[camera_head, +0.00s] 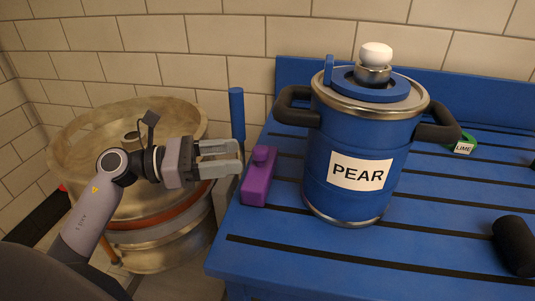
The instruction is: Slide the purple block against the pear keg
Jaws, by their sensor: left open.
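The purple block (257,184), with a round knob on top, stands on the blue slatted table near its left edge. The blue pear keg (350,150), with a steel rim, black side handles and a "PEAR" label, stands upright to the right of the block. A narrow strip of table shows between the two. My left gripper (240,158) comes in from the left, fingers pointing right. It is open and empty, with its fingertips just left of the block; whether they touch it I cannot tell. My right gripper is not in view.
The blue table (300,246) has dark gaps between its slats and a raised back. A green "LIME" tagged thing (464,145) lies behind right of the keg. A black cylinder (514,246) lies at right. A large copper vessel (90,150) stands left of the table.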

